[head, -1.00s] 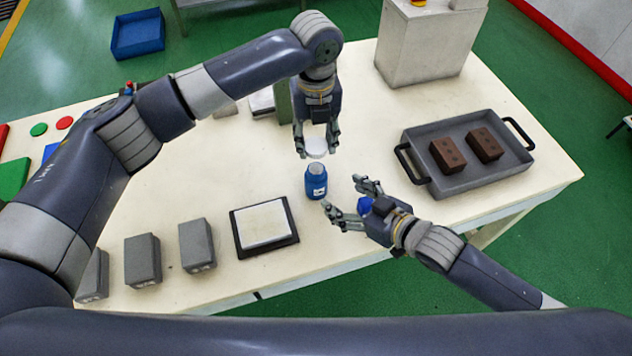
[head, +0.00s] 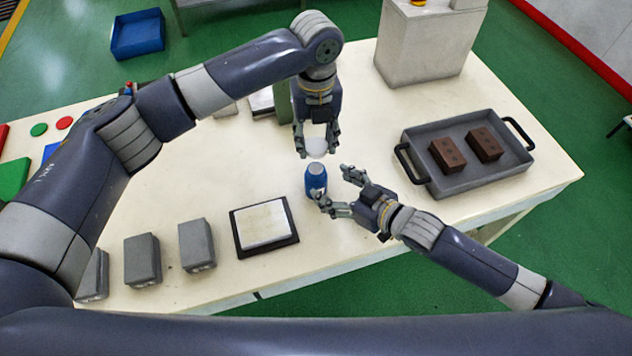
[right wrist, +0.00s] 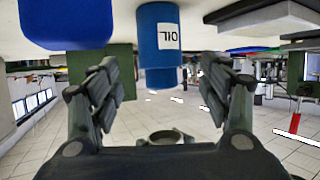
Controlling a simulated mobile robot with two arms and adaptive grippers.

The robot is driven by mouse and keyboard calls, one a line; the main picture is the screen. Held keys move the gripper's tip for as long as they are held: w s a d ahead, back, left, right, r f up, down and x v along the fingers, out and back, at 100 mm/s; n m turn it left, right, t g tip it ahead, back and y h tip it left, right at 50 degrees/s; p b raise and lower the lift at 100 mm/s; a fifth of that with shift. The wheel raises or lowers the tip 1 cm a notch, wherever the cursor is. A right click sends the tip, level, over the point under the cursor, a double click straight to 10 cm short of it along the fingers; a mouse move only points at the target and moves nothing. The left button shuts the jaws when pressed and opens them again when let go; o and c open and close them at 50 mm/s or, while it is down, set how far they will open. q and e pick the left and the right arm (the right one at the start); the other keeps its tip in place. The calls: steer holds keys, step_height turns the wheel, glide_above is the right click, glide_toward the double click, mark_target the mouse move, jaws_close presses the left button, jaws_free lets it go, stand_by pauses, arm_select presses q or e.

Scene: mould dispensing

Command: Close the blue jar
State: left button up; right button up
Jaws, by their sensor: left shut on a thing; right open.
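The blue jar (head: 315,180) stands upright on the table with its top uncovered. In the right wrist view the jar (right wrist: 147,30) appears upside down, with a white label reading "OIL". My left gripper (head: 317,149) is shut on a white lid (head: 317,146), held just above the jar's mouth, with a small gap between them. My right gripper (head: 335,189) is open beside the jar on its right. In the right wrist view its fingers (right wrist: 158,75) are spread to either side of the jar's line; whether they touch it cannot be told.
A dark-framed pale plate (head: 239,241) lies left of the jar. Several grey blocks (head: 196,245) stand further left. A grey tray (head: 440,187) with two brown bricks (head: 447,154) is at the right. A large grey box (head: 422,48) stands at the back.

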steer(key=x, duration=0.7)
steer(key=c, duration=1.6)
arm_select(q)
glide_above(316, 168)
steer(key=shift+f, duration=2.5)
steer(key=shift+f, duration=0.9)
steer(key=shift+f, duration=0.6)
arm_select(e)
steer(key=shift+f, duration=0.1)
arm_select(q)
steer(key=o, duration=0.7)
steer(key=shift+c, duration=0.2)
arm_select(e)
jaws_close()
